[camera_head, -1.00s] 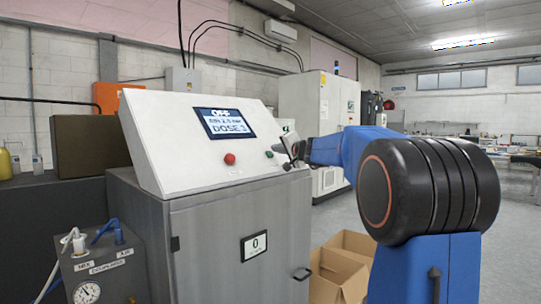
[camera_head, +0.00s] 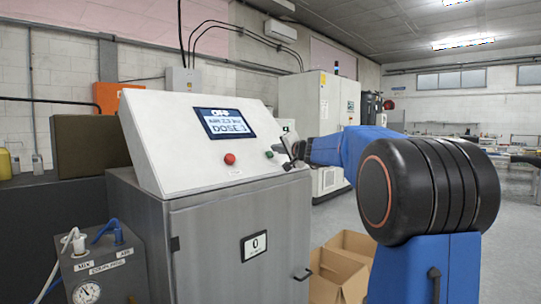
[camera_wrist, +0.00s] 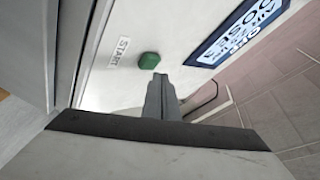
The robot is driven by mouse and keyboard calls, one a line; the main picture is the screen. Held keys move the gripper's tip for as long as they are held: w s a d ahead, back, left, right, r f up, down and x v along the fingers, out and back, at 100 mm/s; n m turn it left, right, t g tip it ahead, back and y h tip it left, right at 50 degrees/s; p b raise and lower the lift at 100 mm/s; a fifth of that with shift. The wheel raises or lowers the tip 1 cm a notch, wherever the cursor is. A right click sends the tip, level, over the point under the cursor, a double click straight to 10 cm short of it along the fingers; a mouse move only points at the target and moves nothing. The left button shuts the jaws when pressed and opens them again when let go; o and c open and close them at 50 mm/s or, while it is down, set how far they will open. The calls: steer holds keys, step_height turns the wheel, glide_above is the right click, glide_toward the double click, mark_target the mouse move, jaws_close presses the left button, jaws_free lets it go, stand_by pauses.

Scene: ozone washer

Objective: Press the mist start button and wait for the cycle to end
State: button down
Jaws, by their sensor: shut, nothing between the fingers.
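The washer's sloped white panel (camera_head: 185,165) carries a lit screen (camera_head: 225,122) that reads OFF, an air value in bar too blurred to read surely, and DOSE with a digit. A red button (camera_head: 229,159) sits below the screen. The green start button (camera_head: 269,154) is at the panel's right end. In the wrist view the green button (camera_wrist: 149,61) stands beside a START label (camera_wrist: 120,51). My gripper (camera_head: 291,151) is shut and empty, close to the green button. Its fingers (camera_wrist: 160,84) point at the button in the wrist view; I cannot tell if they touch it.
A grey box with a gauge (camera_head: 88,292) and hoses stands at the lower left. Open cardboard boxes (camera_head: 340,275) lie on the floor at right. Clear floor (camera_head: 520,230) extends farther right.

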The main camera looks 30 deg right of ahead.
steer(key=shift+w+f, duration=0.1)
steer(key=shift+w, duration=0.05)
steer(key=shift+w+a+f, duration=0.15)
stand_by(0.4)
steer(key=shift+w+a+f, duration=0.1)
steer(key=shift+w+f, duration=0.25)
steer(key=shift+f, duration=0.05)
stand_by(1.0)
stand_by(0.3)
steer(key=shift+s+d+r, duration=0.2)
steer(key=shift+s+r, duration=0.45)
steer(key=shift+s+d+r, duration=0.3)
steer(key=shift+s+r, duration=0.55)
steer(key=shift+r, duration=0.05)
steer(key=shift+s+d+r, duration=0.3)
steer(key=shift+s+r, duration=0.5)
steer(key=shift+r, duration=0.1)
